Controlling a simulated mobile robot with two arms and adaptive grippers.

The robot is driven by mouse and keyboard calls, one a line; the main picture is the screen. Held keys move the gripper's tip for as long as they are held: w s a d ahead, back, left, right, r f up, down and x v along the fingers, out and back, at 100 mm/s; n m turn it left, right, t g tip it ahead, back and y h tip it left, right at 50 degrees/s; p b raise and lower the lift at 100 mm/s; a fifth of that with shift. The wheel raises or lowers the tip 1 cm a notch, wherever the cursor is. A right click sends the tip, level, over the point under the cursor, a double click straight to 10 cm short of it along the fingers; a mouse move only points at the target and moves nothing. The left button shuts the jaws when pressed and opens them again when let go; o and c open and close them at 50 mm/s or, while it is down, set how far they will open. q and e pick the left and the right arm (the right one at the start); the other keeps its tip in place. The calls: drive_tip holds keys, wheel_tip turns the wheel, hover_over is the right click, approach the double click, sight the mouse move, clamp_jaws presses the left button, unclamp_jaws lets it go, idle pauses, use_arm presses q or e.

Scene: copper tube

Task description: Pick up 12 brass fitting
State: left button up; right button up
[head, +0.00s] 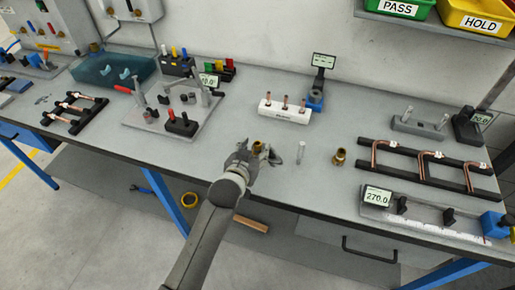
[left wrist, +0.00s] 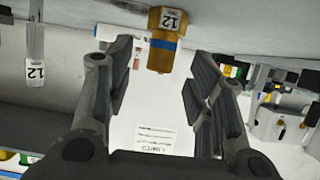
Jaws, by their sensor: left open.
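The brass fitting labelled 12 (left wrist: 167,42) has a blue band and shows ahead of my open left gripper (left wrist: 160,78), in line with the gap between its fingers. The fingers do not touch it. In the head view, my left gripper (head: 256,153) is low over the table's front edge, and the brass fitting (head: 257,146) shows between its fingertips, partly hidden by them. A second brass fitting (head: 339,157) stands farther right on the table. My right gripper is not in view.
A small clear tube (head: 301,152) stands just right of the gripper; a tube labelled 12 (left wrist: 36,70) shows in the wrist view. A white block (head: 285,108) with copper pieces is behind. A rack of bent copper tubes (head: 425,163) is at right, a fixture plate (head: 170,125) at left.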

sight(256, 146)
use_arm(q)
drive_tip(key=shift+p+x, duration=0.3)
drive_tip(key=shift+x, duration=1.6)
drive_tip(key=shift+r, duration=0.1)
drive_tip(key=c, duration=1)
clamp_jaws()
drive_tip(key=shift+r, duration=0.1)
